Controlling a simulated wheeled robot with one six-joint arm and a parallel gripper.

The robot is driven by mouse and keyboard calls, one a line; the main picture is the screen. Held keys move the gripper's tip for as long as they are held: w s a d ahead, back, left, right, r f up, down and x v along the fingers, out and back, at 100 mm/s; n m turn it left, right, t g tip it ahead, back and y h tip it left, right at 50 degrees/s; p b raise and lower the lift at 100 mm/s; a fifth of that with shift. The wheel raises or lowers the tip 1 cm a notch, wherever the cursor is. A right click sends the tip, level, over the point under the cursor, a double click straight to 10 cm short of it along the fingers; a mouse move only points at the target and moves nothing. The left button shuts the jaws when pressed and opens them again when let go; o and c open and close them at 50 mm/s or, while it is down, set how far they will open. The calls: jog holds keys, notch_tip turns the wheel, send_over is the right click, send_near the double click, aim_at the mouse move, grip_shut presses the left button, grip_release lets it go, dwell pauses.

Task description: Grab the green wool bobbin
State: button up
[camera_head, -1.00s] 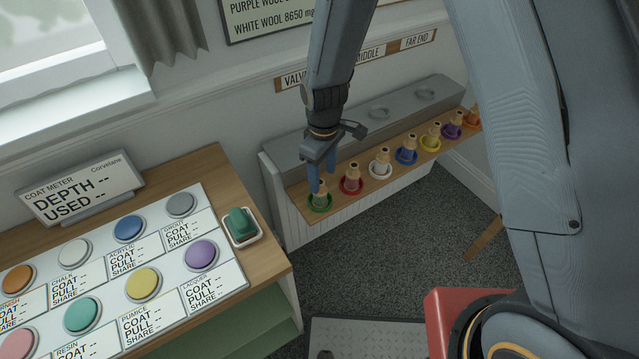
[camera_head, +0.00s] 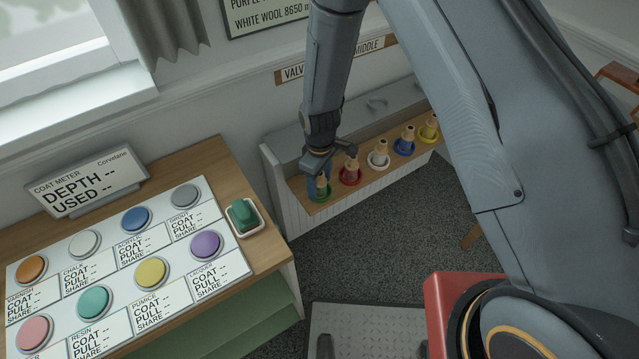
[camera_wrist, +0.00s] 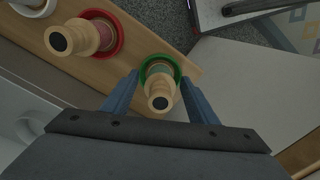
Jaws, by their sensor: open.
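The green wool bobbin (camera_head: 323,187) stands upright in a green ring at the left end of a wooden shelf (camera_head: 330,209). My gripper (camera_head: 319,181) is open and lowered around it, with a blue finger on its left and the other finger partly hidden in the head view. In the wrist view the bobbin (camera_wrist: 160,86) shows its pale wooden top and a bit of green wool, between the two blue fingertips (camera_wrist: 155,92). The fingers appear apart from it; I cannot tell whether either touches.
A red bobbin (camera_head: 350,172) stands close to the right, then white (camera_head: 379,157), blue (camera_head: 404,143) and yellow (camera_head: 429,128) ones along the shelf. A bench with coloured buttons (camera_head: 150,272) and a green block in a white dish (camera_head: 244,216) stands at left.

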jog(key=shift+c, duration=0.4)
jog(key=c, duration=1)
